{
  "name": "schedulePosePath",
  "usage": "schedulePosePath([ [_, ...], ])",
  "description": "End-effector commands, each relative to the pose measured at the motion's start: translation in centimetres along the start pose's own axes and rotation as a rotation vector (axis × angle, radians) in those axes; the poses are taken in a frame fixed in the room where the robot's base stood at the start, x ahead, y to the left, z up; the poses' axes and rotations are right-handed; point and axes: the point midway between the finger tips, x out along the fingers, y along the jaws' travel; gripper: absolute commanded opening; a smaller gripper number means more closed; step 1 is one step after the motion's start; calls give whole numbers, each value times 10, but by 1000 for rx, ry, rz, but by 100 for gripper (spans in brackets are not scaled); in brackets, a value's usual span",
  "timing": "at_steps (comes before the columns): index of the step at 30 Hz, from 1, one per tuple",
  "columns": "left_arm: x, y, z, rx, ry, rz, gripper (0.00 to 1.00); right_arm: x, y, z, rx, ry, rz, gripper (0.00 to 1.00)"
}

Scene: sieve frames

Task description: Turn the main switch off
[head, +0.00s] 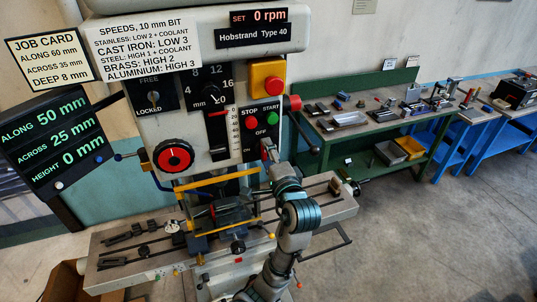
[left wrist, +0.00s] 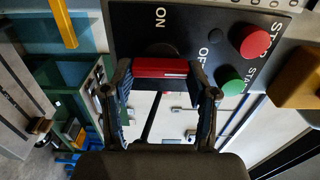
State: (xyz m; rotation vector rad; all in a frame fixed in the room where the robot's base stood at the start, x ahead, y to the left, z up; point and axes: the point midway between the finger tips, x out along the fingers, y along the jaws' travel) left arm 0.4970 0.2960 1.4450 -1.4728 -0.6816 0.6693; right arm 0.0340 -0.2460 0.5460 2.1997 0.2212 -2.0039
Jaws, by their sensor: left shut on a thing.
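The main switch has a red bar handle (left wrist: 150,68) on the black panel, beside the printed words ON and OFF. In the left wrist view the bar lies level across the picture, with a thin white line toward its right end, the side where OFF is printed. My left gripper (left wrist: 162,78) has one finger at each end of the bar and is shut on it. In the head view my left gripper (head: 268,152) is at the panel's lower right corner and mostly covers the switch. My right gripper is in neither view.
Red stop (head: 250,124) and green start (head: 271,117) buttons sit close above the switch. A yellow box with a red button (head: 267,77) is higher up. The display (head: 252,27) reads 0 rpm. A lever with a red knob (head: 293,103) stands out at right.

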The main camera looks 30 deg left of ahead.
Motion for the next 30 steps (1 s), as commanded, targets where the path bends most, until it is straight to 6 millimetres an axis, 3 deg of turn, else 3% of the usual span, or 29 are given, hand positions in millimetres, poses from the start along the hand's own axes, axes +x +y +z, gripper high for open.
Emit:
schedulePosePath([
  [17,1,5,0,34,-2,13,23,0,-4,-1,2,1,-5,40],
  [18,1,5,0,33,-2,12,68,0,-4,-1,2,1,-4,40],
  [20,1,4,0,33,-1,11,83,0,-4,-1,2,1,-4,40],
  [30,-2,1,1,28,0,3,83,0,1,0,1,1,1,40],
])
